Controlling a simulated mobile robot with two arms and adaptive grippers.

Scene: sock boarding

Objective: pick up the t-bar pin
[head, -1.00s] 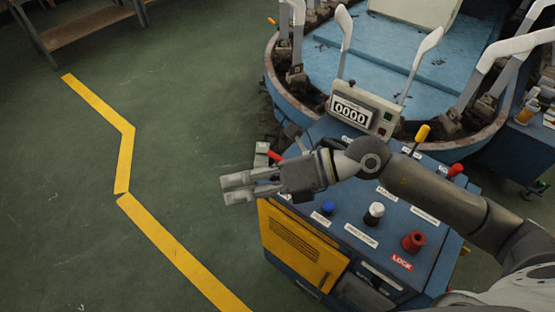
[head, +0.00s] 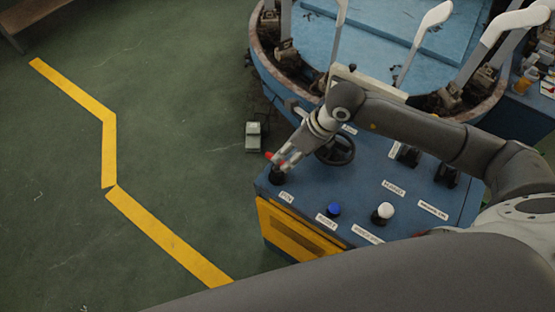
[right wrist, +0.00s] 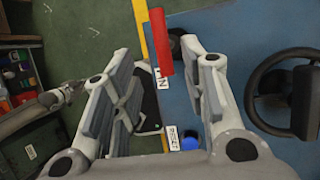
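The t-bar pin shows a red bar (head: 269,155) above a dark base at the far left corner of the blue control console (head: 370,195). My right gripper (head: 281,161) is right at the pin, and its fingers partly cover it in the head view. In the right wrist view my right gripper (right wrist: 162,75) is open, with a wide gap between its pads. The red bar (right wrist: 160,42) appears between and just beyond the fingertips there; I cannot tell whether they touch.
A black handwheel (head: 335,150) stands just right of my right gripper. Blue (head: 334,209) and white (head: 383,211) knobs sit nearer on the console. The round blue machine with white boards (head: 425,45) is behind. Green floor with a yellow line (head: 160,235) is open at left.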

